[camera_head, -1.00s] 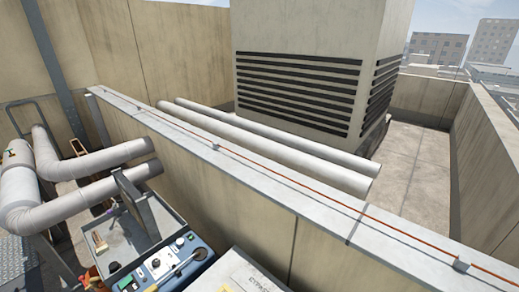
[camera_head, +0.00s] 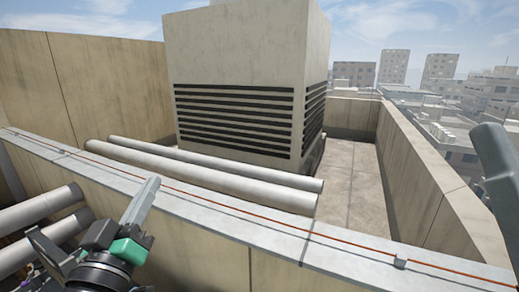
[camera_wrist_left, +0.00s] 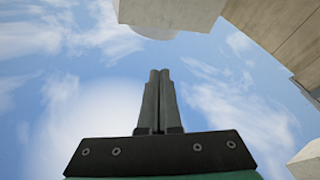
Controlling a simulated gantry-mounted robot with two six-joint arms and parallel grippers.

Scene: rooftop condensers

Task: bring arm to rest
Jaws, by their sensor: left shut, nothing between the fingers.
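My left gripper (camera_head: 151,186) is at the lower left of the head view, in front of the parapet's coping, its fingers pointing up and to the right. In the left wrist view the two grey fingers (camera_wrist_left: 158,98) lie together, shut, with nothing between them and sky behind. A grey piece, likely part of my right arm (camera_head: 497,165), enters at the right edge of the head view; no right gripper can be made out.
A parapet with pale coping (camera_head: 232,215) and a thin orange cable crosses the foreground. Behind it stand a louvred condenser unit (camera_head: 240,60) and two long pipes (camera_head: 215,177). More pipes (camera_head: 40,210) are at the left. The roof floor (camera_head: 350,180) at the right looks clear.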

